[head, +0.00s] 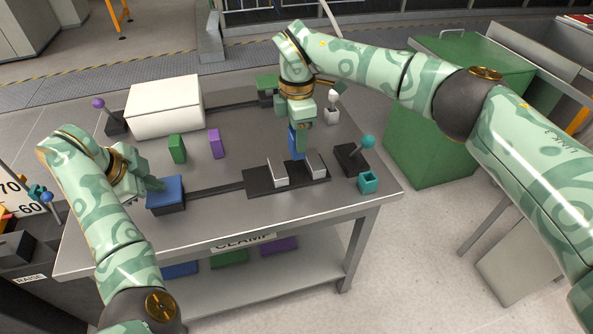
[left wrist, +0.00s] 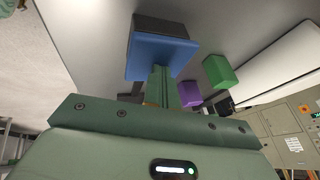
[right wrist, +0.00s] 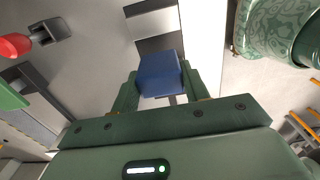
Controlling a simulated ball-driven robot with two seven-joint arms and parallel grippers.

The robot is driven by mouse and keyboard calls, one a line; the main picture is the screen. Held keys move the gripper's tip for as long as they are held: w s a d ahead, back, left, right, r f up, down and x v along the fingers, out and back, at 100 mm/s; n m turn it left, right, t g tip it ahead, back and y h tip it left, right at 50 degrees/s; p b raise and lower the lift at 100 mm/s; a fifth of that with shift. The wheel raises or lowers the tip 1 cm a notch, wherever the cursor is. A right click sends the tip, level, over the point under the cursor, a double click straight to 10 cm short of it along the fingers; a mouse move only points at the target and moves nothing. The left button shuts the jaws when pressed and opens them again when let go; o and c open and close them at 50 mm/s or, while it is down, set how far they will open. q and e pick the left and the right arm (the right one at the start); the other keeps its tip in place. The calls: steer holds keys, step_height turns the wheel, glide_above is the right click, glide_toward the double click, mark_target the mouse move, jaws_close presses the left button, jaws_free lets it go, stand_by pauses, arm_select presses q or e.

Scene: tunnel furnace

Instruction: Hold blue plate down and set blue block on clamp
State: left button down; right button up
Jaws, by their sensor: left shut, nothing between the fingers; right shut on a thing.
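The blue plate (head: 163,191) tops a dark block at the left end of a slotted rail; it also shows in the left wrist view (left wrist: 160,52). My left gripper (head: 157,184) is shut and empty, its fingertips at the plate's top; the exact contact is hard to tell. My right gripper (head: 299,135) points down, shut on the blue block (head: 295,143), which also shows between the fingers in the right wrist view (right wrist: 159,74). The block is upright over the gap between the clamp's pale jaws (head: 278,173). Whether it touches the clamp is unclear.
A green block (head: 177,148) and a purple block (head: 215,143) stand mid-table near a white box (head: 165,106). A teal-knobbed lever (head: 367,142) and a teal open cube (head: 368,182) sit right of the clamp. A purple-knobbed lever (head: 113,121) is at back left.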

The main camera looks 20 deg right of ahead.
steer(key=shift+f, duration=3.05)
steer(key=o, duration=1.1)
steer(key=shift+r, duration=7.5)
steer(key=shift+r, duration=0.15)
arm_select(q)
step_height(320, 180, up, 9)
steer(key=p, duration=0.5)
arm_select(e)
step_height(320, 180, up, 8)
steer(key=s, duration=0.1)
steer(key=shift+t, duration=0.3)
